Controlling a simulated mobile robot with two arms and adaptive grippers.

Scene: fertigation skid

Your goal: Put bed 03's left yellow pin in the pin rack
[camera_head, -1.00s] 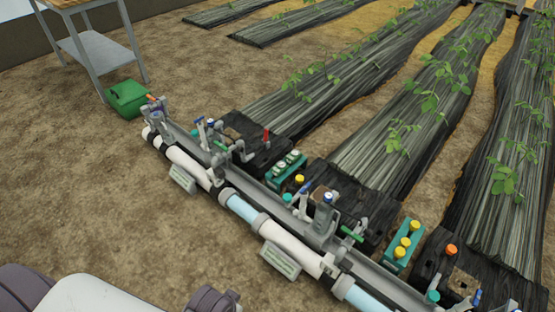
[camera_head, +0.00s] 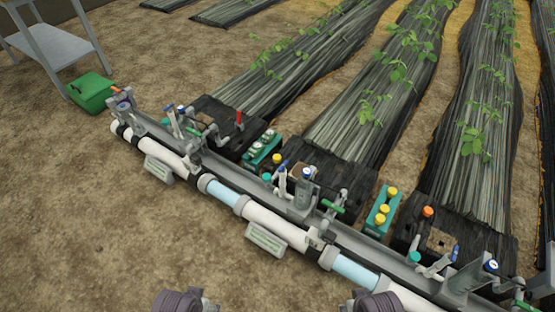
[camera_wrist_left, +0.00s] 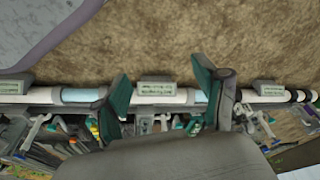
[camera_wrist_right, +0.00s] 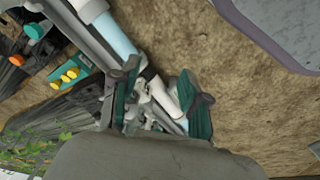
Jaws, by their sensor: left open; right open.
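A single yellow pin (camera_head: 277,159) stands at the middle bed's left corner, beside a teal rack (camera_head: 262,150) with pale-topped pins. A second teal rack (camera_head: 375,219) at that bed's right holds yellow pins (camera_head: 384,208). I cannot read the bed signs, so which bed is 03 is unclear. My left gripper (camera_wrist_left: 162,78) is open and empty in the left wrist view, above the pipe line. My right gripper (camera_wrist_right: 160,72) is open and empty in the right wrist view; yellow pins (camera_wrist_right: 65,76) show to its left. Only dark arm ends show at the head view's bottom edge.
A long pipe and grey rail (camera_head: 240,185) with valves and levers runs between me and the beds. An orange pin (camera_head: 428,211) stands at the right bed. A green box (camera_head: 92,92) and a metal table (camera_head: 60,45) are at left. Bare soil (camera_head: 90,220) lies in front.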

